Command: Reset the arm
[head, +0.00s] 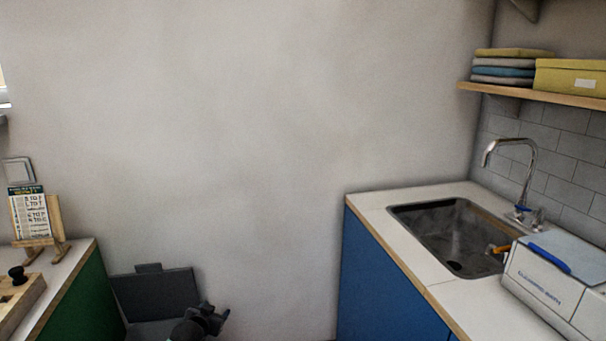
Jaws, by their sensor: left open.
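My left gripper (213,313) shows at the bottom edge, left of the middle, as a dark shape low in the gap between the two counters. It is open, with nothing visible between its fingers. Most of my left arm is below the picture. My right gripper is out of view.
A green-sided counter (75,290) at left bears a card on a wooden stand (35,218) and a wooden board (15,300). A dark grey box-like thing (155,292) is beside it. At right, a blue counter (385,280) has a sink (450,230) and a white case (545,285).

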